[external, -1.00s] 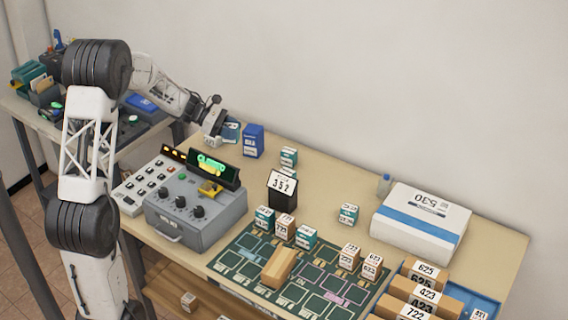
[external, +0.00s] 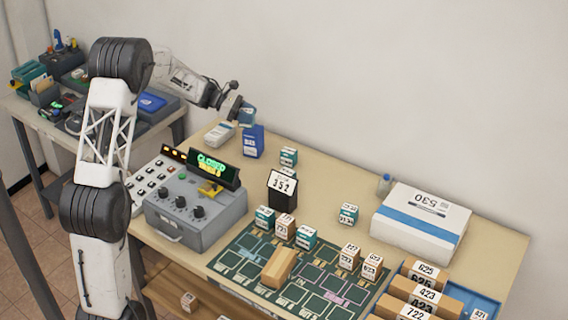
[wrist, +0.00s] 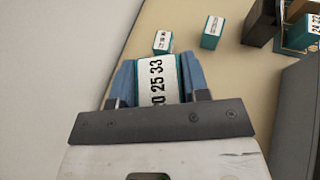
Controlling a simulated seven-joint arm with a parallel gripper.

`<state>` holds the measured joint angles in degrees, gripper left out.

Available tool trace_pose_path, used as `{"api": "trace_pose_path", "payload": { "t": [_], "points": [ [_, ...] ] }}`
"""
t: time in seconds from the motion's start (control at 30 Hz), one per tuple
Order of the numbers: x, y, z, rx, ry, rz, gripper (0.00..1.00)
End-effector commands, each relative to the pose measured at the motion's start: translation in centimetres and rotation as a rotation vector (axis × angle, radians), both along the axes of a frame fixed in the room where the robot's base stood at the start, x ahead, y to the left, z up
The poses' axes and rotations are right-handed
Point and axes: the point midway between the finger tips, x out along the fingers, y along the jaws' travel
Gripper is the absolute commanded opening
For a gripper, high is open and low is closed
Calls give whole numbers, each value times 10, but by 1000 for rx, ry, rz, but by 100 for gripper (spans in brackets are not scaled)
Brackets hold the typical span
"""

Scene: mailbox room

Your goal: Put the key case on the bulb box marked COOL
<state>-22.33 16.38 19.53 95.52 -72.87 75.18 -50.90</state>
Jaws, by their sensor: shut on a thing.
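My gripper (external: 246,117), with blue fingers, is shut on a small teal case with a white number label, which I take as the key case (wrist: 158,80). In the wrist view its label reads about "20 25 33", and it sits between the fingers. The gripper is raised at the back left of the table, just above and beside an upright blue box (external: 253,142). A white box (external: 219,133) lies left of the blue box. I cannot read COOL on either box, so I cannot tell which is the bulb box marked COOL.
A grey console (external: 195,205) with a lit display stands in front. Several small teal boxes, one at the back (external: 288,156), and a black stand marked 352 (external: 282,188) are to the right. A large white box (external: 421,222) is farther right. Table between is partly clear.

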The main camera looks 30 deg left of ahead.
Motion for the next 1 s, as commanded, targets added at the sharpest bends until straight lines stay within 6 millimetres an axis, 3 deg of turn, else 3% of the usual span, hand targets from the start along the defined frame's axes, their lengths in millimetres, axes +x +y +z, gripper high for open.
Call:
{"api": "trace_pose_path", "payload": {
  "t": [0.2, 0.4, 0.83, 1.0],
  "points": [
    [28, 5, -2, 1, -2, -1, 17],
    [42, 8, -4, 0, -1, 0, 17],
    [44, 8, -5, 0, -1, 0, 17],
    [44, 8, -17, 0, 0, -1, 17]
  ]
}}
